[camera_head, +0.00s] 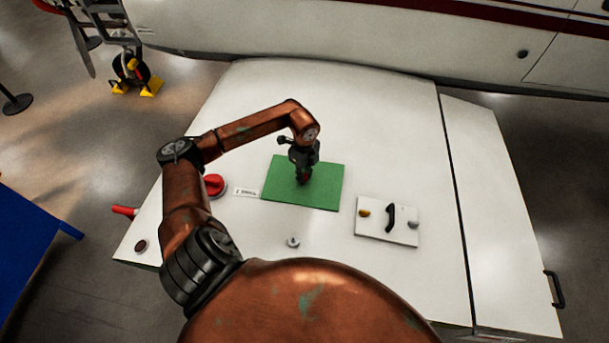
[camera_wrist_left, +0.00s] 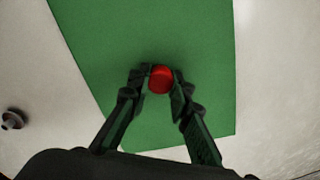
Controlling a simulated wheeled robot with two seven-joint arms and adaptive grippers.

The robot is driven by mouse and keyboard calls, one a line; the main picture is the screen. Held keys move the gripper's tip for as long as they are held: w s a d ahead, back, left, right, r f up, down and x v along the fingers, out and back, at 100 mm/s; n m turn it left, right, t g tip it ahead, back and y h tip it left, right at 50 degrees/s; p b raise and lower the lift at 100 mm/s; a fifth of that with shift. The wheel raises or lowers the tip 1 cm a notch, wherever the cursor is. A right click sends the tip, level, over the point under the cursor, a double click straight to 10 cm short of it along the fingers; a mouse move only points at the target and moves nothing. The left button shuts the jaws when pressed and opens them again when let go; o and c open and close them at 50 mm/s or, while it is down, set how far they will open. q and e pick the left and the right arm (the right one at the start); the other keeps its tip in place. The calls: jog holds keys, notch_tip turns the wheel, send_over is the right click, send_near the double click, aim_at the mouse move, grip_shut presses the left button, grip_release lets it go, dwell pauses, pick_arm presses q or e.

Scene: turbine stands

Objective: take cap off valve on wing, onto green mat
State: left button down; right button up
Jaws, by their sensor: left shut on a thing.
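The green mat (camera_head: 328,187) lies flat on the white wing, and it fills much of the left wrist view (camera_wrist_left: 110,40). My left gripper (camera_head: 303,176) points down over the mat. In the left wrist view, my left gripper (camera_wrist_left: 160,83) is shut on a small red cap (camera_wrist_left: 160,78). The cap is over the mat; I cannot tell whether it touches it. A small grey metal fitting (camera_head: 293,241), which looks like the bare valve, stands on the wing in front of the mat. It also shows in the left wrist view (camera_wrist_left: 13,119). My right gripper is not in view.
A larger red round object (camera_head: 214,185) and a white label (camera_head: 246,191) are left of the mat. A red handle (camera_head: 124,211) sticks out at the wing's left edge.

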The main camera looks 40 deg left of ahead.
pick_arm(q)
jog(key=shift+f, duration=0.1)
jog(key=c, duration=2.1)
grip_release()
jog(key=o, duration=0.4)
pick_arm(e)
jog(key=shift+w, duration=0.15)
pick_arm(q)
jog(key=shift+o, duration=0.9)
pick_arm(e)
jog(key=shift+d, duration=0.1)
pick_arm(q)
jog(key=shift+r+p, duration=2.25)
jog(key=shift+r, duration=1.3)
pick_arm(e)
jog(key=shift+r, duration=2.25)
